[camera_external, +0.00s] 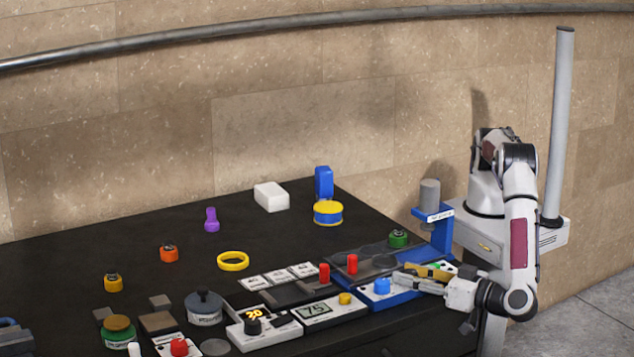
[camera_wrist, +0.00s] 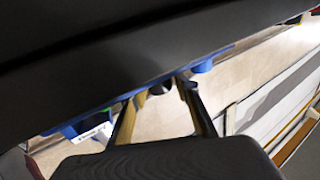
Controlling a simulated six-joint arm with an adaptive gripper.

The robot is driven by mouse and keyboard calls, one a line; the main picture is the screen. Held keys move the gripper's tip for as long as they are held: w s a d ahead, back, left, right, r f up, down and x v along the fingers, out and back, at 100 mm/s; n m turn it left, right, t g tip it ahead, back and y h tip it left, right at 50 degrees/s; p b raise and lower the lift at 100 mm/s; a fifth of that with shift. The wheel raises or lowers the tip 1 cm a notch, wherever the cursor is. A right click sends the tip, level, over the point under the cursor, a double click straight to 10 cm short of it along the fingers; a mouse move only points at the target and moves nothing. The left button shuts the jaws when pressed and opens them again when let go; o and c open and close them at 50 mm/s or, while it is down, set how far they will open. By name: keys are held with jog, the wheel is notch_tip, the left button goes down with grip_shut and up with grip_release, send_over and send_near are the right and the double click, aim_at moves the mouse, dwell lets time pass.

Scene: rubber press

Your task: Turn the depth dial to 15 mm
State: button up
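Several dials stand on the panels at the front of the table, and I cannot read which is the depth dial. A black dial with a yellow number (camera_external: 253,325) is on a white panel. A yellow knob (camera_external: 345,298) is beside a display reading 75 (camera_external: 315,309). A blue knob (camera_external: 382,286) is on the panel at the blue press (camera_external: 436,228).
A yellow ring (camera_external: 233,261), white box (camera_external: 271,196) and blue-yellow roll (camera_external: 328,213) lie farther back. The table's back left is mostly clear.

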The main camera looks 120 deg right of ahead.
jog(key=shift+a, duration=0.1)
dwell(0.3)
jog(key=shift+v, duration=2.45)
notch_tip(320, 180, up, 7)
